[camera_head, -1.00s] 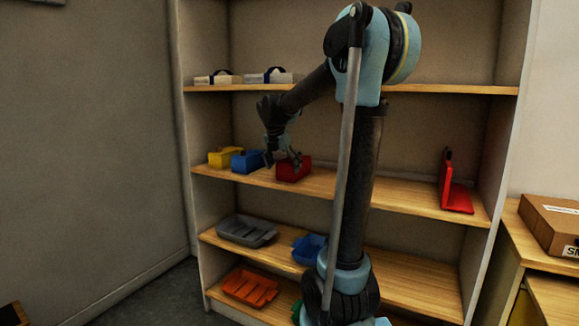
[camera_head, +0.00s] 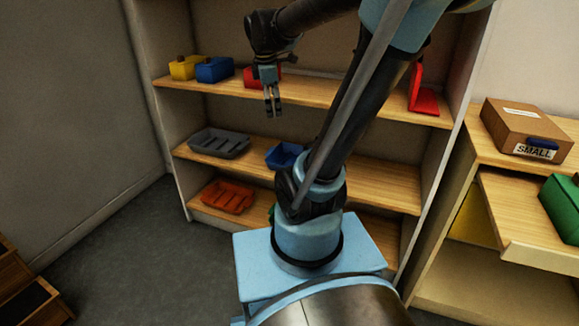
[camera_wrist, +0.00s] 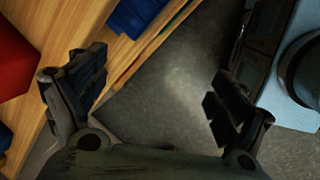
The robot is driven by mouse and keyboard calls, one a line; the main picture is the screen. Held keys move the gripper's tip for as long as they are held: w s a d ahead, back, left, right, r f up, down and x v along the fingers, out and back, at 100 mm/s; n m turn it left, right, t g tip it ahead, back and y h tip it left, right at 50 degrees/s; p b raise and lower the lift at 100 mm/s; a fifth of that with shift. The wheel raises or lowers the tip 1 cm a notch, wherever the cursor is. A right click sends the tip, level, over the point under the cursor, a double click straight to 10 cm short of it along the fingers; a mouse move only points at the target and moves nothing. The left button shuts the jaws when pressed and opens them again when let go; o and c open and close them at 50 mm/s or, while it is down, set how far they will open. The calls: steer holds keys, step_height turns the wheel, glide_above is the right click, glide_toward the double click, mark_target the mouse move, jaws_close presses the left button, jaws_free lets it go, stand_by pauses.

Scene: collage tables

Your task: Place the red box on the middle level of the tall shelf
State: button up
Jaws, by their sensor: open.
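The red box (camera_head: 255,77) sits on a wooden shelf level (camera_head: 340,101), to the right of a blue box and a yellow box. It is partly hidden behind my gripper (camera_head: 273,108). A red surface, likely this box (camera_wrist: 14,60), shows at the left edge in the wrist view. My gripper points down in front of the shelf edge. Its fingers (camera_wrist: 152,98) are spread apart with only floor between them. The tall shelf's (camera_head: 158,130) lower levels show below; its top is out of the current head view.
The blue box (camera_head: 214,70) and yellow box (camera_head: 184,68) stand left. A red L-shaped piece (camera_head: 424,100) stands right. Lower levels hold a grey tray (camera_head: 219,143), a blue bin (camera_head: 284,155) and an orange tray (camera_head: 228,197). A cardboard box (camera_head: 515,125) sits on a side unit.

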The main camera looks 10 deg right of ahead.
steer(key=s+d+f+m+y, duration=0.1)
steer(key=s+f+m, duration=1.3)
steer(key=s+m, duration=0.2)
steer(key=shift+s+d+f+g+y, duration=0.15)
steer(key=shift+s+d+g+y, duration=0.15)
steer(key=shift+s, duration=0.75)
